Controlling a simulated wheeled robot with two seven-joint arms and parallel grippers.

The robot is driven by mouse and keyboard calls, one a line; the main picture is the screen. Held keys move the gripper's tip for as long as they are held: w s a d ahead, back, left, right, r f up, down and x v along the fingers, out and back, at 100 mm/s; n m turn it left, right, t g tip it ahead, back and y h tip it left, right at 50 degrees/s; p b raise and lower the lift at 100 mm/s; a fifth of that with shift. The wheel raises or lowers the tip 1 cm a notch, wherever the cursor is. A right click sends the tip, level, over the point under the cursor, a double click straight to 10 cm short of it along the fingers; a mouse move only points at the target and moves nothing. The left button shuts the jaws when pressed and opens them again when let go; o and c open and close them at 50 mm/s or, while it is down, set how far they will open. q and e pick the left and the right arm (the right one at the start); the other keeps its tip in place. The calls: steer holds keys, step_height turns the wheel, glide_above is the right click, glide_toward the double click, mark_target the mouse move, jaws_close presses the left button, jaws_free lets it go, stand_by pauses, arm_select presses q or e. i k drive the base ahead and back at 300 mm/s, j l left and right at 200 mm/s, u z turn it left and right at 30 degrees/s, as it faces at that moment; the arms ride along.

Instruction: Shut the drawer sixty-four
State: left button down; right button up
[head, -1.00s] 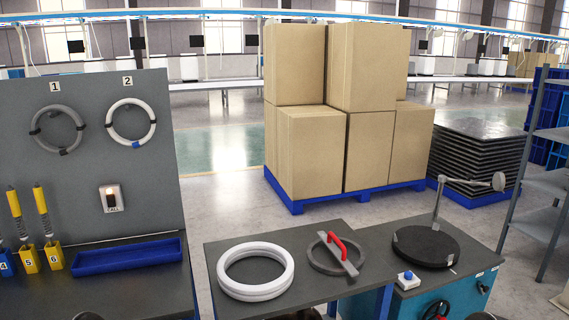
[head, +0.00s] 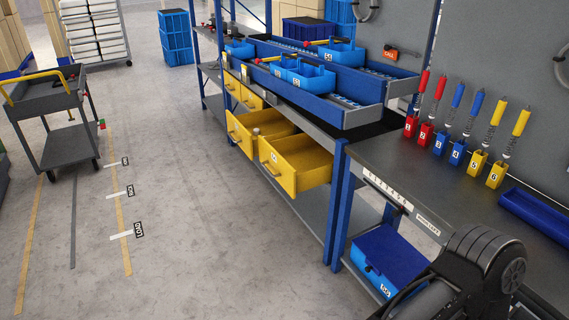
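Two yellow drawers in the blue-framed workbench stand pulled out toward the aisle. The nearer open drawer (head: 278,167) is out far and its inside looks empty. The farther open drawer (head: 240,135) is beside it, with a small pale object (head: 256,131) at its edge. Shut yellow drawers (head: 250,99) sit farther back along the same bench. The small labels on the drawer fronts are too small to read, so I cannot tell which drawer is sixty-four. Neither gripper shows. A dark part of my own arm shows at the lower right.
Blue bins (head: 304,76) and long trays stand on the bench top. A dark worktop (head: 440,185) with coloured spring holders is at the right, with a blue box (head: 385,262) below it. A cart (head: 50,105) stands at left. The floor (head: 190,200) in front of the drawers is clear.

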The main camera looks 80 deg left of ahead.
mark_target(298, 162)
steer(key=u, duration=2.7)
steer(key=i+z, duration=0.25)
steer(key=i, duration=0.3)
steer(key=i+j+z, duration=0.25)
steer(key=i, duration=0.25)
steer(key=i+j+z, duration=0.25)
steer(key=i, duration=0.25)
steer(key=i+j+z, duration=0.25)
steer(key=i, duration=0.25)
